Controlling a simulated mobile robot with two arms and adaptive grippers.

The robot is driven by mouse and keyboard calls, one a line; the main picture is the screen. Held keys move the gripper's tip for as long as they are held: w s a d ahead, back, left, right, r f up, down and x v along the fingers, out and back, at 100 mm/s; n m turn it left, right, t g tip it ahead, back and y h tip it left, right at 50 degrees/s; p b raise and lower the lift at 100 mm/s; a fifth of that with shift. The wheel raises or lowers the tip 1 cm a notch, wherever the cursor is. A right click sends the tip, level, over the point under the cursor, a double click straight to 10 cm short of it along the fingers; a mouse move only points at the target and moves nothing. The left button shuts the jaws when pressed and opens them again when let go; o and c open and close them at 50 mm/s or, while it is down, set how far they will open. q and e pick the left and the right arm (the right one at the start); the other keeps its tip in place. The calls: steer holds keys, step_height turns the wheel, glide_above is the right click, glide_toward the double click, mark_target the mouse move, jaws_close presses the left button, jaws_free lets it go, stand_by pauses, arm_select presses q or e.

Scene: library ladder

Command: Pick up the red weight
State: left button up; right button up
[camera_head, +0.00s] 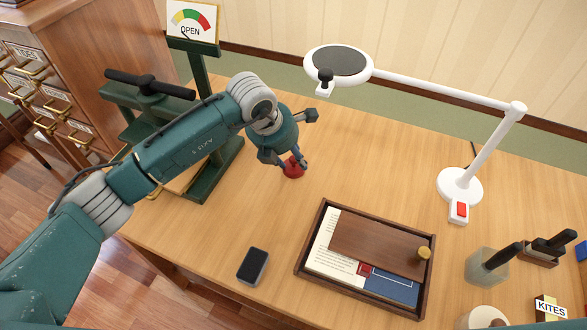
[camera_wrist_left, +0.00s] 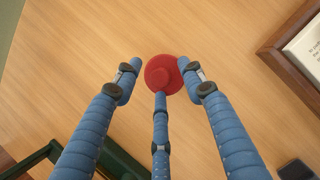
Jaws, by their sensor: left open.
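The red weight (camera_head: 293,167) stands on the wooden table, just under my left gripper (camera_head: 290,150) in the head view. My left gripper (camera_wrist_left: 161,85) is open, with blue fingers on both sides and one below the weight. The weight lies between the fingertips; whether any finger touches it I cannot tell. In the head view the fingers partly cover it. My right gripper is not in view.
A wooden tray (camera_head: 312,278) with papers and a sliding lid lies in front right of the weight. A green press (camera_head: 205,180) stands close on the left. A white magnifier lamp (camera_head: 460,186) stands at the right, and a dark small box (camera_head: 253,265) lies near the front edge.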

mark_target(292, 159)
arm_select(q)
steer(key=shift+s, duration=0.1)
steer(key=c, duration=0.4)
jaws_close()
steer(key=shift+r, duration=0.15)
steer(key=shift+r+p, duration=0.3)
steer(key=shift+r, duration=0.25)
step_height(292, 159, up, 2)
steer(key=shift+r+p, duration=0.25)
steer(key=shift+p, duration=0.3)
steer(key=s+a, duration=0.5)
steer(key=s, duration=0.1)
steer(key=s+a, duration=0.6)
steer(key=shift+a+f+b, duration=0.2)
steer(key=shift+a+b, duration=0.05)
steer(key=shift+b, duration=0.05)
steer(key=shift+s+a+r, duration=0.1)
steer(key=shift+s+a, duration=0.3)
steer(key=shift+s, duration=0.15)
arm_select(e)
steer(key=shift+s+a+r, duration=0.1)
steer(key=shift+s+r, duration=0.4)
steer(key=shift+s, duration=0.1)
